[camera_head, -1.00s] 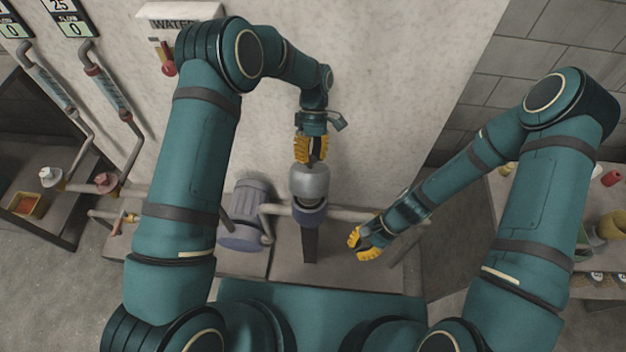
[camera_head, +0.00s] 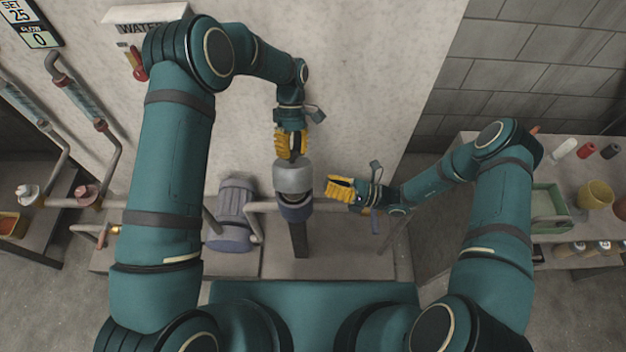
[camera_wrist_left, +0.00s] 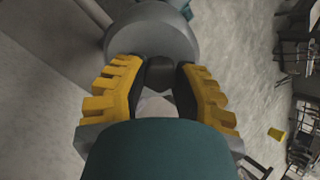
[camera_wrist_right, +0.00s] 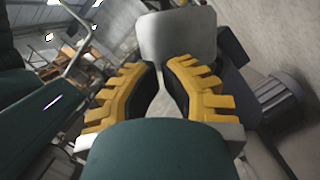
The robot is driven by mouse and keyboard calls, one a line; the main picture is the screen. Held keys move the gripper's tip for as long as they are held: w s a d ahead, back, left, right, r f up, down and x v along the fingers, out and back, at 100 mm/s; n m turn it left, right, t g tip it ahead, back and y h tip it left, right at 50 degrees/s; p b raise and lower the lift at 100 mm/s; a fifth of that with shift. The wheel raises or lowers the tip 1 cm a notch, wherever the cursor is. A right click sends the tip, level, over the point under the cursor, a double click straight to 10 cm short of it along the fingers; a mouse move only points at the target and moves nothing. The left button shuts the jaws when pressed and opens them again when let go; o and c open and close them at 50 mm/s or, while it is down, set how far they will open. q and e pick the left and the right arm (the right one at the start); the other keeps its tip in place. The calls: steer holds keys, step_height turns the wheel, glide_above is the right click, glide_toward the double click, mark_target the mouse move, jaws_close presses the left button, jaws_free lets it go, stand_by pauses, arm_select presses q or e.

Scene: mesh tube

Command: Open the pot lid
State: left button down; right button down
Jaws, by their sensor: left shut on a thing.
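The pot (camera_head: 296,211) has a grey domed lid (camera_head: 293,177) and a dark blue body. A dark gap shows between lid and body, and the lid looks raised or tilted. My left gripper (camera_head: 291,157) is above the lid, shut on its dark knob (camera_wrist_left: 160,75); the grey lid also shows in the left wrist view (camera_wrist_left: 150,35). My right gripper (camera_head: 329,188) is just right of the pot, pointing at it, empty, with a narrow gap between its fingers. In the right wrist view the grey lid (camera_wrist_right: 178,40) is straight ahead of the fingertips.
A grey-blue motor (camera_head: 233,215) stands left of the pot, with a pipe running at the pot's height. A wall rises close behind. At the right, a shelf holds a green tray (camera_head: 551,208) and a yellow pot (camera_head: 595,194). The floor plate right of the pot is clear.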

mark_target(297, 172)
steer(key=x, duration=0.9)
steer(key=shift+s+a, duration=0.1)
steer(key=shift+w+r, duration=0.55)
steer(key=shift+r, duration=0.05)
arm_select(q)
steer(key=c, duration=0.7)
jaws_free()
steer(key=shift+f, duration=0.1)
steer(key=shift+o, duration=0.3)
